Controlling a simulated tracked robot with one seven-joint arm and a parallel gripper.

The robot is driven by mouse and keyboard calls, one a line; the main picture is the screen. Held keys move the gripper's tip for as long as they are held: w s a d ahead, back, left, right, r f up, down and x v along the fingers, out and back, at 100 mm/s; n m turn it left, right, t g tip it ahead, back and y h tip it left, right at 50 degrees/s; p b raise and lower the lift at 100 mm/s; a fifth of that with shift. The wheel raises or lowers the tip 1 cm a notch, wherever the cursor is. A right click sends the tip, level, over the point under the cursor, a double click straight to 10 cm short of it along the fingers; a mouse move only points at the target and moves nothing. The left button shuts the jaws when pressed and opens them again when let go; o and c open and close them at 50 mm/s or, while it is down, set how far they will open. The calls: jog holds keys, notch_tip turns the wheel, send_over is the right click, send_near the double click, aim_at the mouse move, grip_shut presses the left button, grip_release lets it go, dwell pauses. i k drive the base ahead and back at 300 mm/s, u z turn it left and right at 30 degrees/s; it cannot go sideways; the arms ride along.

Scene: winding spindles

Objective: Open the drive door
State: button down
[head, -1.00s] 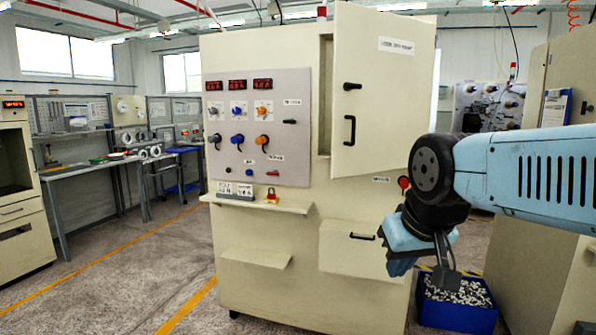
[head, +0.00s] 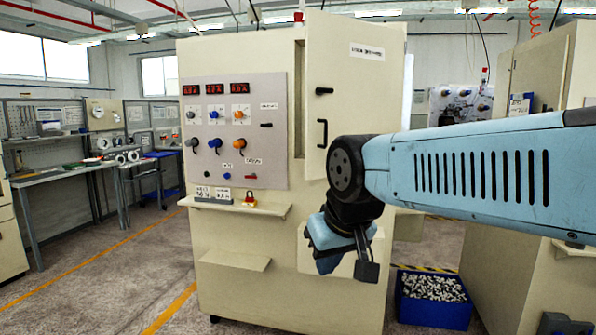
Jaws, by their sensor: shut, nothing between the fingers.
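The cream machine cabinet (head: 240,70) stands in the middle of the head view. Its tall upper-right door (head: 362,85) stands ajar, with a gap along its left edge. The door carries a small black latch (head: 324,91) and a black bar handle (head: 322,133). I cannot read its label, so I cannot tell for sure that it is the drive door. My gripper (head: 326,267) is shut and empty. It points down in front of the cabinet's lower right part, below the bar handle and apart from it. My wrist hides most of the lower compartment and its handle.
A control panel (head: 270,165) with knobs and red displays is on the cabinet's left. A shelf (head: 265,209) juts out below it. A blue bin (head: 415,312) of small metal parts stands on the floor at right. Another cabinet (head: 500,170) is at far right. Floor at left is open.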

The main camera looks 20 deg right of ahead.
aim_at(363, 62)
jog(key=u, duration=0.05)
jog(key=i, duration=0.95)
jog(key=z, duration=0.1)
